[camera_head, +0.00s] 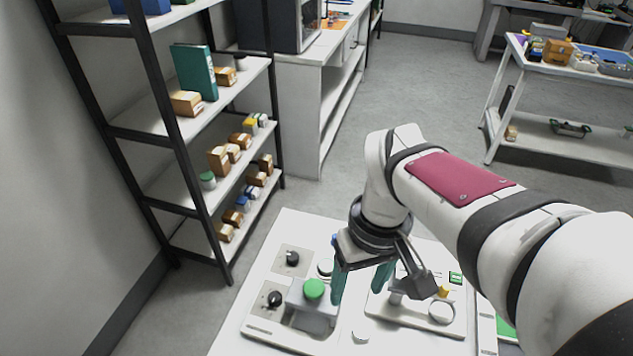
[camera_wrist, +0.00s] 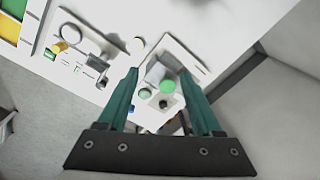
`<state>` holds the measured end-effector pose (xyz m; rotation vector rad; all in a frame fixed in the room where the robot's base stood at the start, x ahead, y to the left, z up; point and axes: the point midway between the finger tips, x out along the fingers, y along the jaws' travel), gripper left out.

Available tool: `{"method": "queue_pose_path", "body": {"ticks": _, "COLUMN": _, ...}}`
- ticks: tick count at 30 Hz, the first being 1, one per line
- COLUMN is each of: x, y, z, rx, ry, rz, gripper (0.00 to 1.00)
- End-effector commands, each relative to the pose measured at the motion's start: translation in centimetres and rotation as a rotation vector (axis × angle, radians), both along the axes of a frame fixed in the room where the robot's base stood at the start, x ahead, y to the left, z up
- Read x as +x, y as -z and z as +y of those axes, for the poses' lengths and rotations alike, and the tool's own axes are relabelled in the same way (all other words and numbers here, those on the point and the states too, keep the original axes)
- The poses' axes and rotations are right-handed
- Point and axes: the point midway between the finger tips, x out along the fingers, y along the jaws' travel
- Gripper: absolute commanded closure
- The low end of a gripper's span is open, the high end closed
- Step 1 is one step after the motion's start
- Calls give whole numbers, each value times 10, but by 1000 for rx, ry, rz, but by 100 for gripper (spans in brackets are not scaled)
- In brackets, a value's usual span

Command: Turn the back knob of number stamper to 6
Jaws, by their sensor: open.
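The number stamper (camera_head: 310,312) is a grey block on a light base with a green button (camera_head: 313,289) on top. To its left are two black round knobs on pale plates, the back knob (camera_head: 292,258) and the front knob (camera_head: 274,299). Their number marks are too small to read. My gripper (camera_head: 360,283) has teal fingers, open and empty, pointing down to the right of the stamper and apart from both knobs. In the wrist view the green button (camera_wrist: 167,86) shows between the fingers, with one dark knob (camera_wrist: 165,103) just below it; I cannot tell which knob this is.
A second device with a yellow knob (camera_head: 443,291) and a round dial (camera_head: 441,312) stands right of my gripper on the white table (camera_head: 236,325). A shelf rack with boxes (camera_head: 187,103) stands to the left. My arm covers the table's right part.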

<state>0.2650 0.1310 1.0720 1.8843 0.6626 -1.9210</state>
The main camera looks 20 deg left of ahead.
Motion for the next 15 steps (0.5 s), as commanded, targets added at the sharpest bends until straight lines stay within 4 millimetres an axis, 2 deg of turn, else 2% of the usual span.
{"method": "queue_pose_path", "body": {"ticks": 1, "x": 21, "y": 10, "z": 40, "rx": -13, "ry": -234, "rz": -9, "gripper": 34}}
{"method": "queue_pose_path", "body": {"ticks": 3, "x": 40, "y": 26, "z": 92, "rx": -24, "ry": -534, "rz": -31, "gripper": 34}}
{"method": "queue_pose_path", "body": {"ticks": 6, "x": 48, "y": 46, "z": 147, "rx": -34, "ry": -829, "rz": -55, "gripper": 34}}
{"method": "queue_pose_path", "body": {"ticks": 9, "x": 49, "y": 56, "z": 170, "rx": -40, "ry": -958, "rz": -65, "gripper": 34}}
{"method": "queue_pose_path", "body": {"ticks": 13, "x": 50, "y": 59, "z": 173, "rx": -40, "ry": -976, "rz": -67, "gripper": 34}}
{"method": "queue_pose_path", "body": {"ticks": 15, "x": 49, "y": 68, "z": 172, "rx": -40, "ry": -974, "rz": -64, "gripper": 34}}
